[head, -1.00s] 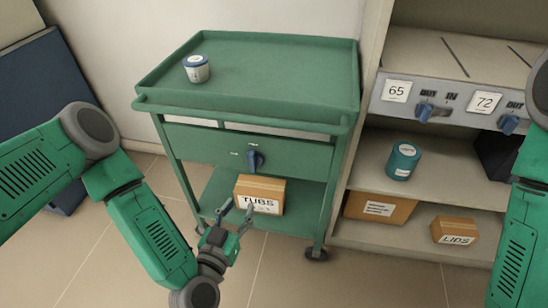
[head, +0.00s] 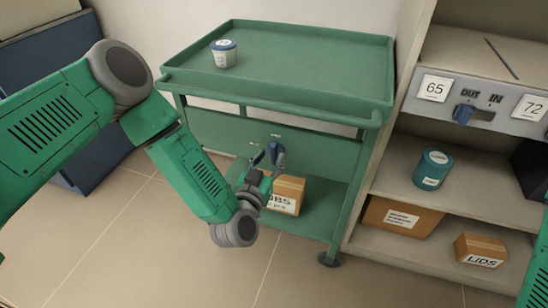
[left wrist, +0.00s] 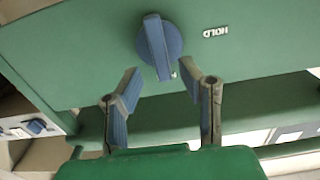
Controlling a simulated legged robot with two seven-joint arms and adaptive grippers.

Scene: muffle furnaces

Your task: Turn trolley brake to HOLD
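The green trolley (head: 230,131) carries a blue brake knob (head: 277,151) on its front panel. In the left wrist view the knob (left wrist: 160,48) has a ridge running nearly straight up and down, its lower end tilted slightly right. The label HOLD (left wrist: 216,32) appears upside down to the right of the knob. My left gripper (head: 267,158) is in front of the knob. In the left wrist view its two fingers (left wrist: 158,72) are spread around the ridge's lower end, with gaps on both sides. My right gripper is out of view.
A TUBS box (head: 288,194) sits on the lower shelf, partly behind my gripper. Shelves at right hold a teal jar (head: 432,169) and a LIDS box (head: 480,250).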

